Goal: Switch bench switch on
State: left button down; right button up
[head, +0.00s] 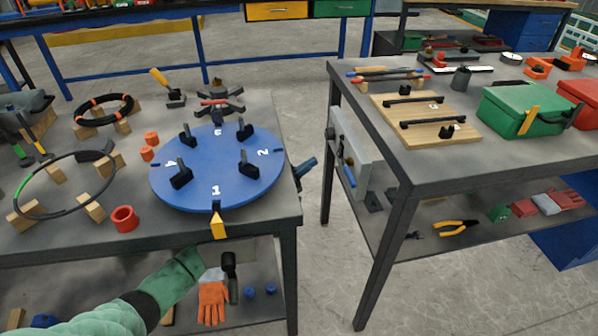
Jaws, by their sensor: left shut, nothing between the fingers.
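My left gripper (197,260), at the end of a green-sleeved arm, is shut and empty. It is low in front of the left bench, below the blue turntable, well to the left of the plate and apart from it. My right gripper is out of view.
The left bench holds a blue numbered turntable (222,196) with a yellow pointer (218,228) at its front edge. The right bench holds a wooden board (427,136) and green box (515,108). Open floor lies between the benches.

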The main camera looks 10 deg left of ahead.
aim_at(339, 153)
pick_arm(q)
jog(key=d, duration=0.1)
jog(key=w+d, duration=0.1)
jog(key=d, duration=0.1)
jog(key=d+r, duration=0.1)
jog(key=shift+w+d+r, duration=0.1)
jog(key=shift+w+d, duration=0.1)
jog(key=shift+d, duration=0.05)
jog(key=shift+w+d, duration=0.2)
jog(key=shift+d, duration=0.3)
